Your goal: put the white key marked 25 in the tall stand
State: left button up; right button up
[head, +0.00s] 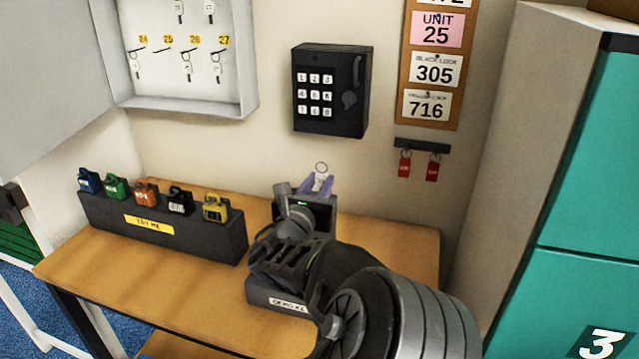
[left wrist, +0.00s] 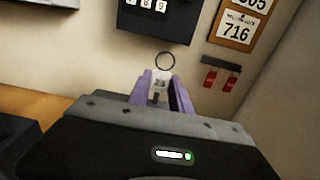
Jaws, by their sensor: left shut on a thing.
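The white key marked 25 (left wrist: 159,88) is between the purple fingertips of my left gripper (left wrist: 162,96), with its ring standing up above them. In the head view the same key (head: 320,181) and my left gripper (head: 318,186) show above the wooden table, in front of the wall. The gripper is shut on the key. A dark block with a white label (head: 290,305) sits on the table, partly hidden by my left arm; its label is hard to read. I cannot tell whether it is the tall stand. My right gripper is not in view.
A long dark holder (head: 160,228) with several coloured padlocks stands left on the table. On the wall are an open key cabinet (head: 250,100), a black keypad box (head: 330,90), a sign board (head: 433,60) and a rack (head: 422,145) with two red tags. Teal lockers (head: 590,180) stand right.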

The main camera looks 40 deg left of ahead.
pick_arm(q)
jog(key=shift+f+b, duration=1.35)
jog(key=shift+f, duration=0.25)
dwell(2.1)
jog(key=o, duration=1.1)
jog(key=shift+c, duration=0.2)
jog(key=b+v, duration=0.7)
jog(key=v, duration=0.1)
dwell(0.5)
